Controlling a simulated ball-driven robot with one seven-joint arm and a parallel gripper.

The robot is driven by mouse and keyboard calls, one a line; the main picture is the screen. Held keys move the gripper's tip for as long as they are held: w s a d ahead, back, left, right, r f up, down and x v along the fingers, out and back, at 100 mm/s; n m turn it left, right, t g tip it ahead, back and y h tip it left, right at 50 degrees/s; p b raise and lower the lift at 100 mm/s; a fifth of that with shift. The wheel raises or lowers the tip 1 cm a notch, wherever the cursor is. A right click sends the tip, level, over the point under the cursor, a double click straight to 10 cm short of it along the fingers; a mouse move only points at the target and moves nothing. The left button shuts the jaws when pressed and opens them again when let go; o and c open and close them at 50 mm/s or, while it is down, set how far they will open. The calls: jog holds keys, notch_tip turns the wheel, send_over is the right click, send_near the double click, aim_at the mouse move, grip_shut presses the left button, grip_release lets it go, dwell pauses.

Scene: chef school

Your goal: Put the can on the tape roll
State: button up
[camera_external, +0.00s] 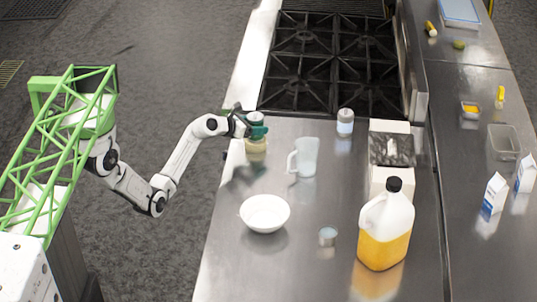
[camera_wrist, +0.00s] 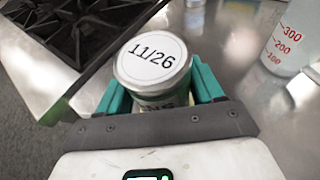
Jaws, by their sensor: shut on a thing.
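The can shows in the wrist view (camera_wrist: 153,62) with a pale round lid marked "11/26". My gripper (camera_wrist: 155,98) has a green finger on each side of it and is shut on it. In the external view my gripper (camera_external: 256,130) holds the can (camera_external: 256,117) over the left side of the steel counter, just below the stove. A beige part shows directly under the fingers; I cannot tell whether it is the can's lower side or another thing. I cannot clearly identify the tape roll. A small grey-blue round thing (camera_external: 327,237) stands near the counter's middle.
A measuring jug (camera_external: 307,158) stands right of my gripper, with a white bowl (camera_external: 265,213) below. A white-and-blue can (camera_external: 345,122), a marble-topped box (camera_external: 391,150) and an orange juice jug (camera_external: 385,232) stand farther right. The stove (camera_external: 330,65) lies behind. The counter's lower left is clear.

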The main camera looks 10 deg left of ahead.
jog(key=o, duration=1.4)
jog(key=shift+r, duration=0.15)
jog(key=v, duration=1.2)
jog(key=s+a+f+m+g+y, duration=0.2)
jog(key=s+a+f+m+y, duration=0.1)
jog(key=s+a+f+m, duration=0.5)
jog(key=s+a+f+m+g+y, duration=0.2)
jog(key=s+a+f+m+y, duration=0.25)
jog(key=f, duration=0.55)
jog(key=s+a+f+m+g+y, duration=0.1)
jog(key=s+a+f+m, duration=0.1)
jog(key=s+a+m, duration=0.1)
jog(key=s+a+f+m+g+y, duration=0.1)
jog(key=s+a+f+m, duration=0.1)
jog(key=s+m, duration=0.4)
jog(key=s+a+f+m+g+y, duration=0.1)
jog(key=s+a+f+m, duration=0.1)
jog(key=s, duration=0.6)
jog(key=shift+s+a+f+m+g, duration=0.1)
jog(key=shift+a+m+g, duration=0.1)
jog(key=shift+a+m, duration=0.35)
jog(key=shift+s+a+m+g, duration=0.15)
jog(key=shift+a+m+g, duration=0.1)
jog(key=shift+m, duration=0.55)
